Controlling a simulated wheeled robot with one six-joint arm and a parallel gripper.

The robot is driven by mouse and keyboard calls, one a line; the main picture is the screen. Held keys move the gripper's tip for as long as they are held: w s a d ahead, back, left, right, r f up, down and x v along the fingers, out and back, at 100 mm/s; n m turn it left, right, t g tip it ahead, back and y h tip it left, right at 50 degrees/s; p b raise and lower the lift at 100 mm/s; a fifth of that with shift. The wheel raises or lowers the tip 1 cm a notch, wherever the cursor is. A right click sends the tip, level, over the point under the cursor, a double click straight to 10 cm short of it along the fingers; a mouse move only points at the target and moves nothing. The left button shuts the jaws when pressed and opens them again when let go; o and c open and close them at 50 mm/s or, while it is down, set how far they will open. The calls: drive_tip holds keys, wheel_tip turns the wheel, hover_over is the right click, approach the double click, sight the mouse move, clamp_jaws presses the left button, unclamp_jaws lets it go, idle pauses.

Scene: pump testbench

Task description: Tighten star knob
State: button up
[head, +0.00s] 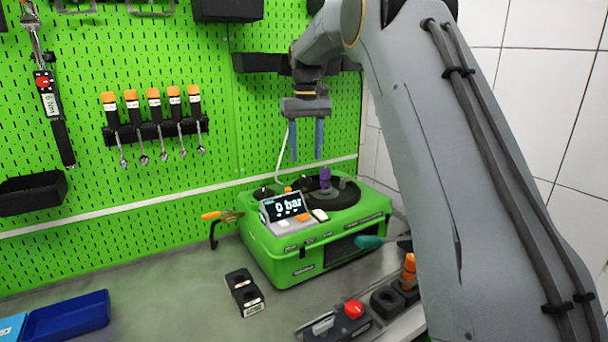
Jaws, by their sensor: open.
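The green pump testbench unit (305,265) stands on the grey bench against the pegboard. Its small display (284,207) reads "0 bar". A black round plate (335,194) sits on top of the unit, and a purple part (325,179) stands upright on it. This may be the star knob, but it is too small to be sure. My gripper (306,156) points down above the unit, with its two blue-grey fingers apart and empty. Its fingertips look a little above and left of the purple part, with no contact visible.
Black blocks with holes (243,292) lie on the bench before the unit. A control box with a red button (354,309) and an orange-topped tool (409,270) are at front right. Blue trays (68,316) are at left. Tools hang on the green pegboard (130,60).

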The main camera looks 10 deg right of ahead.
sight(305, 178)
drive_tip(key=shift+w+f+p, duration=0.1)
drive_tip(key=shift+f+p, duration=1.5)
drive_tip(key=shift+f, duration=2.15)
drive_tip(key=shift+c, duration=0.2)
drive_tip(key=c, duration=1)
